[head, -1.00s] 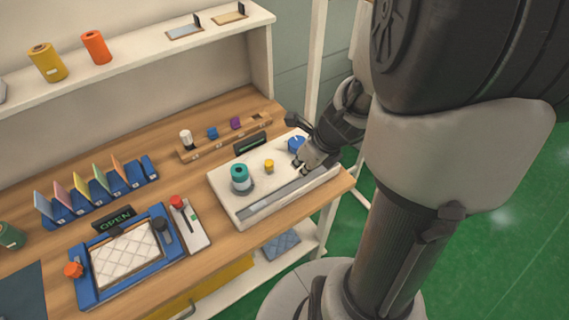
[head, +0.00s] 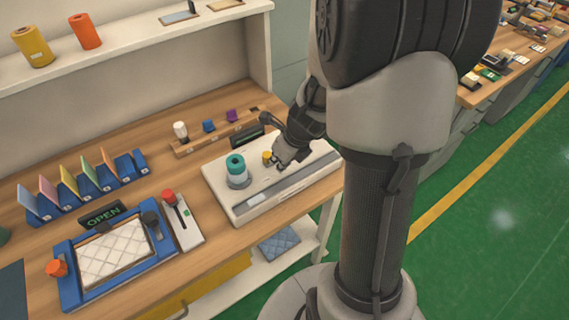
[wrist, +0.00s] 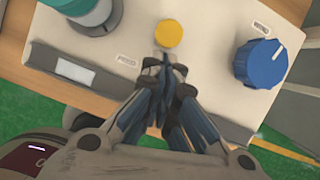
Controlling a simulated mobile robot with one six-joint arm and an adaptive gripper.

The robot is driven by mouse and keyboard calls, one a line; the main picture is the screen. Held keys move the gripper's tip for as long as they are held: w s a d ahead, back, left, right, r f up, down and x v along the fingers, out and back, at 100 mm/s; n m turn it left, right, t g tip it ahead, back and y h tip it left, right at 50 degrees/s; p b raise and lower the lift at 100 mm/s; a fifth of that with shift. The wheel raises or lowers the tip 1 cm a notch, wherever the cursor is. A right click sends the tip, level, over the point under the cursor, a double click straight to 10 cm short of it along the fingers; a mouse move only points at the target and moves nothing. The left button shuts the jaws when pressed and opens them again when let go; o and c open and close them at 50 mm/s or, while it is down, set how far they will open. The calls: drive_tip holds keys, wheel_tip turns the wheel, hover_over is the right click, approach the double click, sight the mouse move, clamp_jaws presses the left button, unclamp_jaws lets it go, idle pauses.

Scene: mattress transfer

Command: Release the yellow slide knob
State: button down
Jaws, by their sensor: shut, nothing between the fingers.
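The yellow slide knob (head: 267,157) is a small round cap on the white panel box (head: 215,188). It also shows in the wrist view (wrist: 169,34), at top centre. My gripper (head: 279,164) is just to the right of the knob in the head view. In the wrist view my gripper (wrist: 168,66) has its fingertips together just below the knob, with nothing between them. A narrow gap seems to show between fingertips and knob; I cannot tell for sure whether they touch.
A teal spool (head: 236,166) stands on the panel, left of the knob. A blue dial (wrist: 261,63) is on the right of the panel in the wrist view; my arm hides it in the head view. A blue frame (head: 72,273) holds a quilted white pad on the bench.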

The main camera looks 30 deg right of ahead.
sight(269, 152)
drive_tip(key=w+p, duration=0.3)
drive_tip(key=w, duration=0.1)
drive_tip(key=shift+w+a+r+p, duration=0.1)
drive_tip(key=shift+r+p, duration=0.1)
drive_tip(key=shift+p, duration=0.15)
drive_tip(key=shift+w+f, duration=0.15)
drive_tip(key=shift+w, duration=0.3)
